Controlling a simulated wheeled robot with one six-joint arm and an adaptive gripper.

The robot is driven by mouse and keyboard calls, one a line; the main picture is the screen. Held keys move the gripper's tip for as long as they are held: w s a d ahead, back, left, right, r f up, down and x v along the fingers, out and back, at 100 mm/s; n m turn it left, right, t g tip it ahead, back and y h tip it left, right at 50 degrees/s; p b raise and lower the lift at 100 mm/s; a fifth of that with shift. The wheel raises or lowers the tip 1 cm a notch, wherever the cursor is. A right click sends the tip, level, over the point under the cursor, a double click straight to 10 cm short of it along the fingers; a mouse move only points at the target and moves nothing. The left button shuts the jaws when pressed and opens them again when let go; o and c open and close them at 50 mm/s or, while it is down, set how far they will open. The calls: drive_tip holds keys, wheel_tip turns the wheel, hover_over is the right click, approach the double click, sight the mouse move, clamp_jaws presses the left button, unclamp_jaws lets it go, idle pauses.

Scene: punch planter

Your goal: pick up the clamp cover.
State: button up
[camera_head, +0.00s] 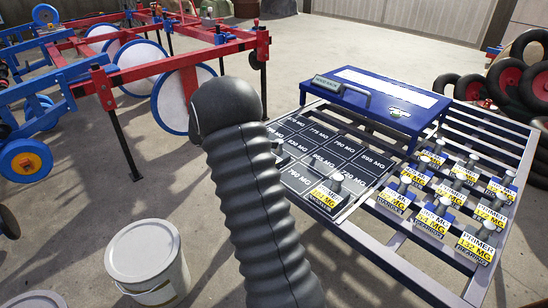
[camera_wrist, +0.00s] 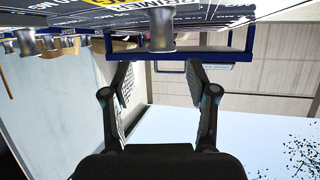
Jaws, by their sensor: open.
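I cannot tell for certain which part is the clamp cover. A blue stand (camera_head: 412,142) with a pale top panel is at the back of a metal rack, and a dark curved handle-like piece (camera_head: 345,88) and a small green-and-white piece (camera_head: 398,112) lie on it. My gripper (camera_wrist: 158,68) is open and empty in the wrist view, which looks upside down. Ahead of the fingers, between them in the picture, is a grey metal knob (camera_wrist: 161,30) by a yellow-and-white label; I see no contact. In the head view my dark ribbed arm hides the gripper.
A dark board (camera_head: 312,150) with MG figures lies on the slatted rack (camera_head: 400,262). Several metal knobs with primer labels (camera_head: 432,218) stand at its right. A white bucket (camera_head: 145,258) stands lower left, red-and-blue farm machinery (camera_head: 165,65) behind, tyres (camera_head: 520,80) at right.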

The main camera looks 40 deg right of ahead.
sight(280, 141)
drive_tip(key=shift+b+x, duration=0.4)
drive_tip(key=shift+x, duration=2.5)
drive_tip(key=shift+w+f, duration=0.15)
drive_tip(key=shift+c, duration=0.2)
clamp_jaws()
